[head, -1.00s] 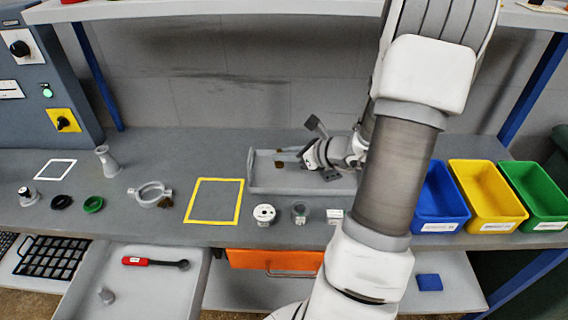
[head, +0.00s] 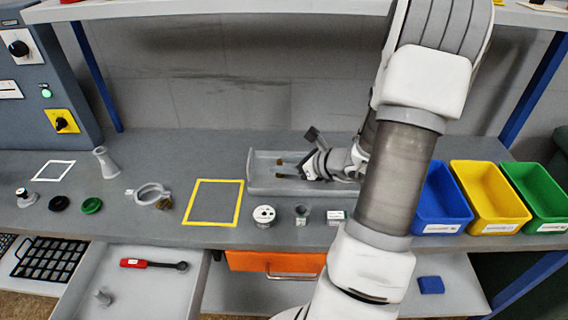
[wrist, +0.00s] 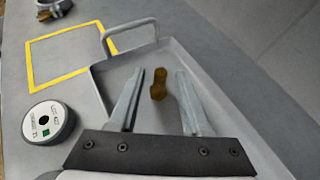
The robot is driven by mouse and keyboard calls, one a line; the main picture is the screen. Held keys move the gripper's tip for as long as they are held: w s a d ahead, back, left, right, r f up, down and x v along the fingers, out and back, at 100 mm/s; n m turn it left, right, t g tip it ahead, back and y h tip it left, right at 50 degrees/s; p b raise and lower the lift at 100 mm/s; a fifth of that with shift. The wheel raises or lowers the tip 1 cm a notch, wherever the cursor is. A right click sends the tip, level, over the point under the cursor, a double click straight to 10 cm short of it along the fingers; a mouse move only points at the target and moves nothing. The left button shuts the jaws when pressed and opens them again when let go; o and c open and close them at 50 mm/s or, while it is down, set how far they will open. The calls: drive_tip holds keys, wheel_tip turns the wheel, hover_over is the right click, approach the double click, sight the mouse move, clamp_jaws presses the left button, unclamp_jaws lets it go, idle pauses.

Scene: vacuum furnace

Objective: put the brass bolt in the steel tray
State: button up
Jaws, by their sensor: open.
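The brass bolt (wrist: 158,84) is over the floor of the steel tray (wrist: 165,50), between my gripper's fingertips. My gripper (wrist: 160,76) is open, with a gap on each side of the bolt. I cannot tell whether the bolt's lower end touches the tray floor. In the head view the steel tray (head: 252,181) stands on the bench behind the front row of items, and my gripper (head: 279,168) reaches into it from the right. The bolt shows there as a small brown spot (head: 279,162). My arm hides the tray's right end.
A yellow-outlined square (head: 213,203) lies left of the tray. A white round part (head: 264,214) and small pieces stand in front. Blue (head: 440,200), yellow (head: 487,195) and green (head: 533,192) bins stand right. A ring clamp (head: 150,195) is left. An upper shelf overhangs the bench.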

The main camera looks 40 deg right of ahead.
drive_tip(key=shift+r, duration=0.1)
drive_tip(key=shift+r+p, duration=0.2)
drive_tip(key=shift+p, duration=0.1)
drive_tip(key=p+v, duration=0.1)
drive_tip(key=v, duration=1.1)
drive_tip(key=shift+p, duration=0.3)
drive_tip(key=shift+f, duration=0.15)
